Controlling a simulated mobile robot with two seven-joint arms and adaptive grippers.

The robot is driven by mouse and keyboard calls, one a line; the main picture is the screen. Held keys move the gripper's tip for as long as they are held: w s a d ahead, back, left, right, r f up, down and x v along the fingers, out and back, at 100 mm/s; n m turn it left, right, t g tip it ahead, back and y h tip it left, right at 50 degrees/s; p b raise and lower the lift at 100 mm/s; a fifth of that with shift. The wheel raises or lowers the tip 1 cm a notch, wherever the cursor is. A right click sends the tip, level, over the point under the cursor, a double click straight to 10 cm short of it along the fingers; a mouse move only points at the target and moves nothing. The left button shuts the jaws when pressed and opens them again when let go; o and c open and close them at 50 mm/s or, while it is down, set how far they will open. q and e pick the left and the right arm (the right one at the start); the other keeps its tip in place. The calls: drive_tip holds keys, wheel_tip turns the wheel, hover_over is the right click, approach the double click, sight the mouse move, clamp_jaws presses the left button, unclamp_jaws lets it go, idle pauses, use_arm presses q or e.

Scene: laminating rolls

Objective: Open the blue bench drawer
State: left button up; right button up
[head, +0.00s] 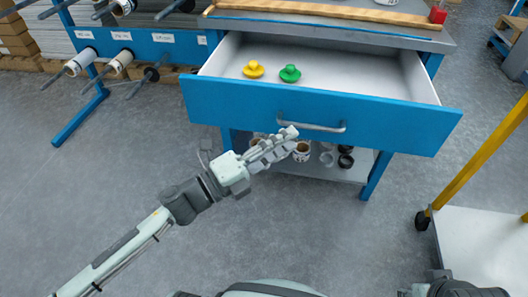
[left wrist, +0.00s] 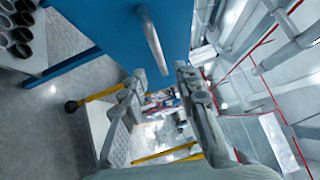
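The blue bench drawer (head: 370,122) is pulled well out, with its white inside showing. A yellow knob-like piece (head: 253,69) and a green one (head: 290,73) lie in it. Its grey bar handle (head: 312,126) is on the front panel. My left gripper (head: 284,141) is at the left end of the handle, just in front of the panel. In the left wrist view, its two fingers (left wrist: 160,82) are apart with nothing between them, and the handle (left wrist: 152,40) shows just beyond them. Whether a finger touches the handle, I cannot tell. My right gripper is out of view.
The blue workbench (head: 376,176) has a lower shelf with cups and dark rings. A rack with rolls (head: 120,60) stands at left. A white cart (head: 485,245) with a yellow frame is at right. The grey floor before the drawer is clear.

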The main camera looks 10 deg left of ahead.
use_arm(q)
drive_tip(key=v, duration=0.6)
idle(0.3)
drive_tip(key=w+a+f+n+t+y+p, duration=0.1)
drive_tip(key=w+a+f+n+t+y, duration=0.3)
drive_tip(key=a+n+y, duration=0.6)
drive_tip(key=s+a+f+n+g+y+p, duration=0.1)
drive_tip(key=s+a+f+n+g+y, duration=0.1)
drive_tip(key=a+f+n+g+y, duration=0.45)
drive_tip(key=s+a+f+n+g+h+p, duration=0.1)
drive_tip(key=s+f+n+g, duration=0.7)
drive_tip(key=s+f, duration=0.6)
drive_tip(key=shift+s+n, duration=1.2)
drive_tip(key=shift+n, duration=0.05)
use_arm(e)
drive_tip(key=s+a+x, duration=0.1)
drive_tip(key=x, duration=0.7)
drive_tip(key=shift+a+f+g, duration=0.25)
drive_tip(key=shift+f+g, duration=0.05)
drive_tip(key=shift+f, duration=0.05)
use_arm(q)
drive_tip(key=shift+f, duration=0.1)
